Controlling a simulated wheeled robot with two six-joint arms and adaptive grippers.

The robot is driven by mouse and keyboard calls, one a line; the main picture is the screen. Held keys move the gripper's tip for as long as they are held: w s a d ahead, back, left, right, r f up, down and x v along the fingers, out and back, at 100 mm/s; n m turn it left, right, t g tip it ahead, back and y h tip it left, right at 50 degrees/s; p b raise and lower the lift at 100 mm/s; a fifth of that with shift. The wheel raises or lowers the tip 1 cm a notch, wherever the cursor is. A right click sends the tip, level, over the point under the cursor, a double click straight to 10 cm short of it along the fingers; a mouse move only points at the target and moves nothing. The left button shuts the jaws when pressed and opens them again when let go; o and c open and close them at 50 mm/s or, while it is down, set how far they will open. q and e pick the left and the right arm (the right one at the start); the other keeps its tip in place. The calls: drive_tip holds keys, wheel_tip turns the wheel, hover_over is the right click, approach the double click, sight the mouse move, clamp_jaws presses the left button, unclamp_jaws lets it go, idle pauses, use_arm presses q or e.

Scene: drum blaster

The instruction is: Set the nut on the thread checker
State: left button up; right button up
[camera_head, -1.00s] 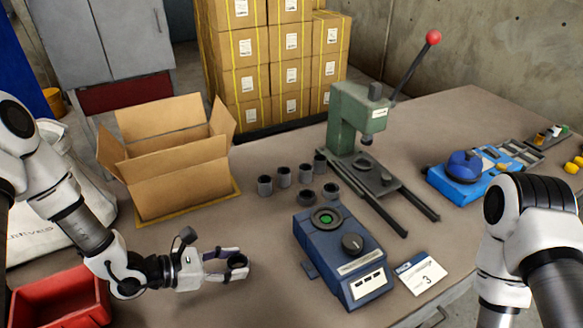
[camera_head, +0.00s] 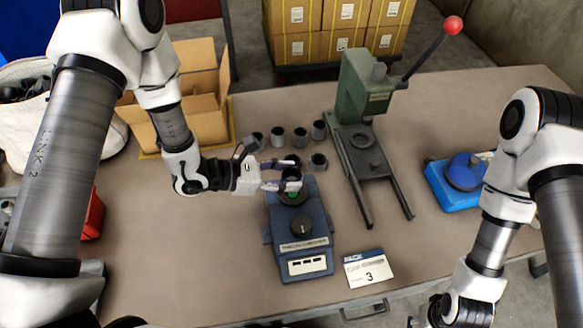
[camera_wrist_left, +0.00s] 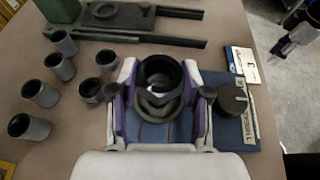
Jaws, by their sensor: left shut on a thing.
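The nut, a dark ring (camera_head: 291,174), is between the fingers of my left gripper (camera_head: 283,177), which is shut on it. The blue thread checker (camera_head: 300,225) stands below, with a round seat, a green spot and a black knob. In the head view the nut is over the far end of the checker, by the green spot. In the left wrist view the nut (camera_wrist_left: 160,68) overlaps the grey ring of the seat (camera_wrist_left: 158,107); I cannot tell whether they touch. My right gripper (camera_head: 440,312) is at the bottom edge, mostly cut off.
Several grey cylinders (camera_head: 300,138) stand just behind the checker. A green press (camera_head: 362,95) stands to their right. A card marked 3 (camera_head: 369,268) lies right of the checker. An open carton (camera_head: 205,115) is at the back left. The table right of the press is partly clear.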

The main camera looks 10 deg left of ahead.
use_arm(q)
drive_tip(key=f, duration=0.1)
drive_tip(key=f+b, duration=0.2)
drive_tip(key=f, duration=0.1)
drive_tip(key=shift+w+d, duration=0.1)
drive_tip(key=shift+d, duration=0.15)
drive_tip(key=shift+a, duration=0.15)
drive_tip(key=shift+b, duration=0.3)
idle(0.7)
drive_tip(key=shift+f+b, duration=0.5)
drive_tip(key=o, duration=1.1)
drive_tip(key=shift+c, duration=0.2)
